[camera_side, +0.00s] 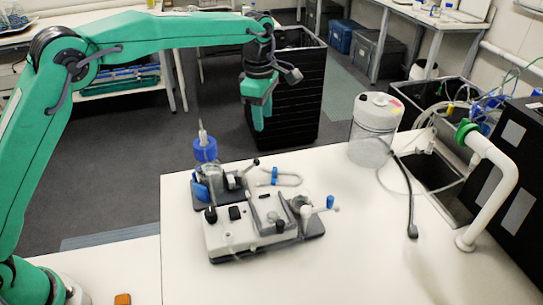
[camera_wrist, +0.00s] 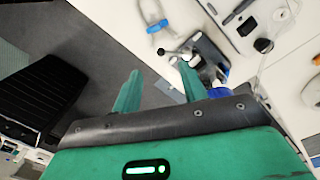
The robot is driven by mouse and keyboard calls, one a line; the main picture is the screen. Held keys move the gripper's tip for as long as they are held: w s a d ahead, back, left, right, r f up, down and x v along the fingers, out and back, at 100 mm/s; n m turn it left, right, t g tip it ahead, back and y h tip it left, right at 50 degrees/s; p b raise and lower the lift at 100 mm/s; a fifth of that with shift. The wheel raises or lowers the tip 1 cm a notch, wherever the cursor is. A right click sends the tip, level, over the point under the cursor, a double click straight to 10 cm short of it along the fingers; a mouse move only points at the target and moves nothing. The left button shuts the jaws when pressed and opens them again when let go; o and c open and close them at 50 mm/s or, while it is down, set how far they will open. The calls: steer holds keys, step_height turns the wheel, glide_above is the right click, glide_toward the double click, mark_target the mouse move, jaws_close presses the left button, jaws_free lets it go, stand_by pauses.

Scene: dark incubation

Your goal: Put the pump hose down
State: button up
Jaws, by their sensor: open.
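A short pale hose with blue end pieces, which looks like the pump hose (camera_side: 285,180), lies bent on the white table just behind the pump unit (camera_side: 250,232). The hose also shows at the top of the wrist view (camera_wrist: 146,11), ahead of the fingers. My gripper (camera_side: 262,118) hangs in the air past the table's back edge, apart from the hose. In the wrist view my gripper (camera_wrist: 160,82) has its two green fingers spread with nothing between them.
A device with a blue-capped bottle (camera_side: 205,150) stands left of the hose. A white canister (camera_side: 376,125), a dark tube (camera_side: 409,195) and a sink (camera_side: 440,180) are to the right. The table's front middle is clear. A black bin (camera_side: 300,95) stands behind.

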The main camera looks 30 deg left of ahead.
steer(key=s+a+r+m+t, duration=0.1)
steer(key=s+a+r+m, duration=0.45)
steer(key=s, duration=0.25)
steer(key=s+a+r+m+t, duration=0.1)
steer(key=s+a+r+m, duration=0.35)
steer(key=s+r, duration=0.2)
steer(key=s+a+f+m+t, duration=0.1)
steer(key=s+a+f+m, duration=0.1)
steer(key=s, duration=0.4)
steer(key=s+a+f+m+t, duration=0.1)
steer(key=s+a+f+m, duration=0.1)
steer(key=s+m, duration=0.2)
steer(key=s+a+f+m+t, duration=0.1)
steer(key=s+m, duration=0.3)
steer(key=s, duration=0.5)
steer(key=shift+s+a+f, duration=0.35)
steer(key=shift+a+f, duration=0.25)
steer(key=shift+a, duration=0.15)
